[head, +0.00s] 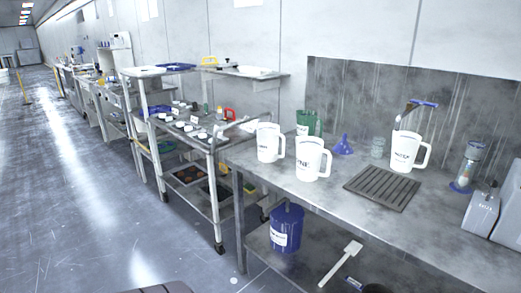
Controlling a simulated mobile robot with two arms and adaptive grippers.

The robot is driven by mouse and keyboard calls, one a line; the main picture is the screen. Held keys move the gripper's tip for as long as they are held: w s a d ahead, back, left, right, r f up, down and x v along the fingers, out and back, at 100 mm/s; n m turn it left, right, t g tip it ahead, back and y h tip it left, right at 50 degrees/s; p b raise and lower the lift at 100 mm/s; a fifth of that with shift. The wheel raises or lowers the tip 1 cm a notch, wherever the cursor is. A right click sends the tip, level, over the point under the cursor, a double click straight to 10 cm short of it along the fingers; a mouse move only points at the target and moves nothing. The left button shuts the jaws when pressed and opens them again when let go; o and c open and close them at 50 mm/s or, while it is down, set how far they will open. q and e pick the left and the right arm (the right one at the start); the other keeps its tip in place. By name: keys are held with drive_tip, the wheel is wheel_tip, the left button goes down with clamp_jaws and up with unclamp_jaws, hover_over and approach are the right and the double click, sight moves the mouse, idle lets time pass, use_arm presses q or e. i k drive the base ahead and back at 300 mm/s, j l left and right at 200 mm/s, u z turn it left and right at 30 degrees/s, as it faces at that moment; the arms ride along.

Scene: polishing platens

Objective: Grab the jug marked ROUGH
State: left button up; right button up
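Three white jugs with handles stand upright on the grey workbench (440,205). The front left jug (312,160) has a label whose end looks like "NE". The jug behind it to the left (267,142) has a label too small to read. The third jug (405,155) stands further right, behind the slatted mat, with a short dark label I cannot read for sure. I cannot read ROUGH on any of them. Neither of my grippers is in view.
A dark slatted mat (382,189), a blue funnel (343,145), a green container (308,122) and a clear beaker (377,148) share the bench. A blue bucket (286,228) is on the lower shelf. A loaded cart (212,146) stands left. The floor (90,190) further left is open.

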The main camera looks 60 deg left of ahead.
sight(268, 135)
drive_tip(key=k+j+u, duration=0.15)
drive_tip(key=j, duration=1)
drive_tip(key=k+j+u, duration=0.15)
drive_tip(key=j, duration=1.05)
drive_tip(key=k+j+u, duration=0.15)
drive_tip(key=j, duration=1)
drive_tip(key=i, duration=0.05)
